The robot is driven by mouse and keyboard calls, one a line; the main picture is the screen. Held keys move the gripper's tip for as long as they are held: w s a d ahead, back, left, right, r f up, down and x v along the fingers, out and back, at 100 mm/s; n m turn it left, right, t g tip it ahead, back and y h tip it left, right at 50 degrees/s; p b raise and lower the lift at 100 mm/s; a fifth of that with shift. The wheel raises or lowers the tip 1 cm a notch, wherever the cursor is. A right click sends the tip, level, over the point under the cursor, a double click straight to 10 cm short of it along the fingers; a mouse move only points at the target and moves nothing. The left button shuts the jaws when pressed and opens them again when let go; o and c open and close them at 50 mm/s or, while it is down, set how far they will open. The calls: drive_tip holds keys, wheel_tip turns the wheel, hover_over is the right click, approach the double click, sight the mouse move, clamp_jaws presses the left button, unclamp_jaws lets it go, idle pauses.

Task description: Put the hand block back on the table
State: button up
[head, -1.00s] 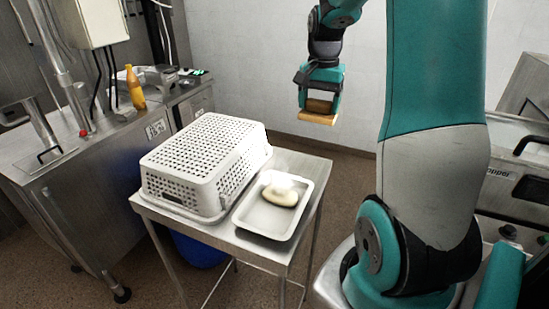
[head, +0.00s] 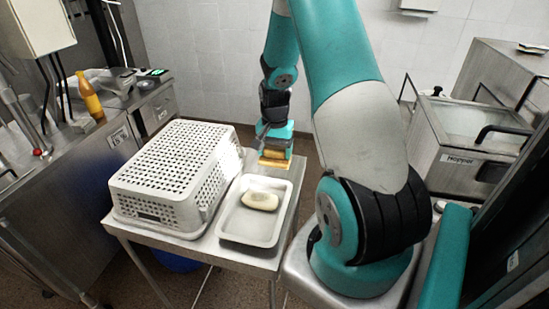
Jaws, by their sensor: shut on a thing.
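My gripper (head: 275,158) is shut on the hand block (head: 274,164), a yellow-tan block with a flat lower plate. It holds the block at the far right end of the small steel table (head: 264,262), near the far edge of the white tray. I cannot tell whether the block touches the table or is just above it. The fingers partly hide the block.
A white perforated basket (head: 176,172) covers the table's left part. A white tray (head: 233,232) holds a pale oval item (head: 260,201). A steel counter with an orange bottle (head: 89,96) stands left. A hopper machine (head: 463,150) stands right.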

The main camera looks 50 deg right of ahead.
sight(275, 157)
drive_tip(key=shift+f+p, duration=0.5)
drive_tip(key=shift+f, duration=1.55)
drive_tip(key=shift+f, duration=0.1)
drive_tip(key=o, duration=1)
